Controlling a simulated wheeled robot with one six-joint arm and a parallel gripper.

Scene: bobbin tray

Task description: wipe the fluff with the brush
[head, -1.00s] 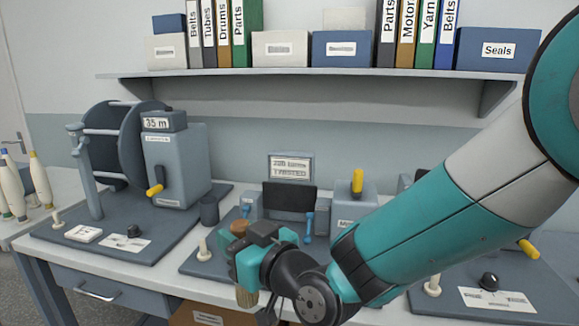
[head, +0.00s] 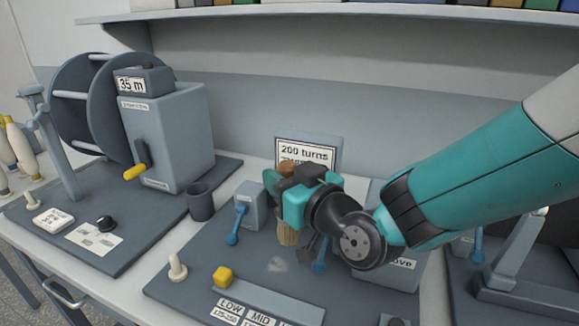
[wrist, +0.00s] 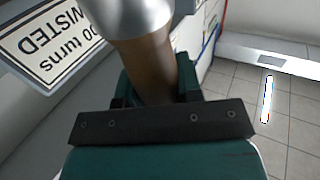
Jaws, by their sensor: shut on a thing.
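The brush shows its wooden top (head: 287,168) above my gripper and its pale bristles (head: 287,236) below, pointing down. My gripper (head: 297,203) is shut on the brush's handle. In the wrist view the brown handle (wrist: 150,72) and silver collar stand between the jaws (wrist: 158,122). A faint pale patch of fluff (head: 277,264) lies on the dark middle board, just below and in front of the bristles. The bristle tips look a little above the board; I cannot tell the exact gap.
On the middle board (head: 195,285) are a yellow knob (head: 222,277), a white peg (head: 177,266), blue levers (head: 236,226) and a sign (head: 307,152) behind. A dark cup (head: 201,202) and a winder (head: 170,135) stand left. A grey box is right of my gripper.

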